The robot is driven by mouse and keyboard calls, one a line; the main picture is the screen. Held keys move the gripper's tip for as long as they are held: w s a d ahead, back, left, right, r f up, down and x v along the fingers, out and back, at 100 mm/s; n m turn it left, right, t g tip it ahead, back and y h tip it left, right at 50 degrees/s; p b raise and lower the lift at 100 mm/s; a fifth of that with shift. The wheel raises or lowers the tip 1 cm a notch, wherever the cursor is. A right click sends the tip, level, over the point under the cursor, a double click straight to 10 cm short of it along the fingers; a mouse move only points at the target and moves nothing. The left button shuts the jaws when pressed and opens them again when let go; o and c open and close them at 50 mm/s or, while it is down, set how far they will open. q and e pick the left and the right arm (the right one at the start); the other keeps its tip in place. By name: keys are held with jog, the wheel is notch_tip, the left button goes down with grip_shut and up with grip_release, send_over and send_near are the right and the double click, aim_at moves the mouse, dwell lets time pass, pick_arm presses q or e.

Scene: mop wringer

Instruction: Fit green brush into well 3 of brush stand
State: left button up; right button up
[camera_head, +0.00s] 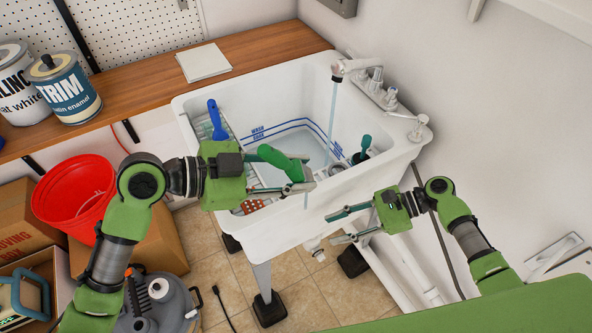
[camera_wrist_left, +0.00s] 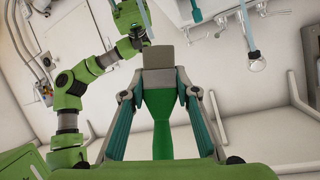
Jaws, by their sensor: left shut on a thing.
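My left gripper (camera_head: 311,179) is shut on the green brush (camera_head: 280,160) and holds it above the near side of the white sink. In the left wrist view the green brush (camera_wrist_left: 163,118) lies between the two fingers, with a grey block-like end at the top. What looks like the brush stand (camera_head: 338,169) sits at the sink's near right side, with a grey ring and a dark holder with a teal-handled brush (camera_head: 365,143) in it. The gripper is left of it; the well numbers cannot be read. My right gripper (camera_head: 330,230) is open and empty in front of the sink.
Water runs from the tap (camera_head: 345,67). A red bucket (camera_head: 76,190), paint cans (camera_head: 65,90) and boxes are at the left.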

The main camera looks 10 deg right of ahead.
jog(key=s+d+f+n+h, duration=0.2)
jog(key=s+d+f+h, duration=0.15)
jog(key=f, duration=0.65)
jog(key=s+d+f+n+h, duration=0.15)
jog(key=s+f, duration=0.25)
jog(key=f, duration=0.6)
jog(key=s+d+f+n+h, duration=0.2)
jog(key=s+d+f+h, duration=0.15)
jog(key=f, duration=0.65)
pick_arm(q)
jog(key=s+a+n+t+y, duration=0.1)
jog(key=a+n+t, duration=0.4)
jog(key=a, duration=2)
jog(key=shift+s+f+y, duration=0.3)
jog(key=shift+s+y, duration=0.1)
jog(key=shift+y, duration=0.3)
pick_arm(e)
jog(key=s+f+n+h, duration=0.1)
jog(key=s+f+n, duration=0.3)
jog(key=s, duration=0.4)
jog(key=s+a+f+n+h, duration=0.1)
jog(key=s+f+n, duration=0.2)
jog(key=s+n, duration=0.3)
jog(key=s+a+f+n+h, duration=0.1)
jog(key=s+f+n, duration=0.3)
jog(key=s, duration=0.5)
jog(key=shift+s+f+n+h, duration=0.35)
jog(key=shift+n+h, duration=0.1)
jog(key=shift+h, duration=0.1)
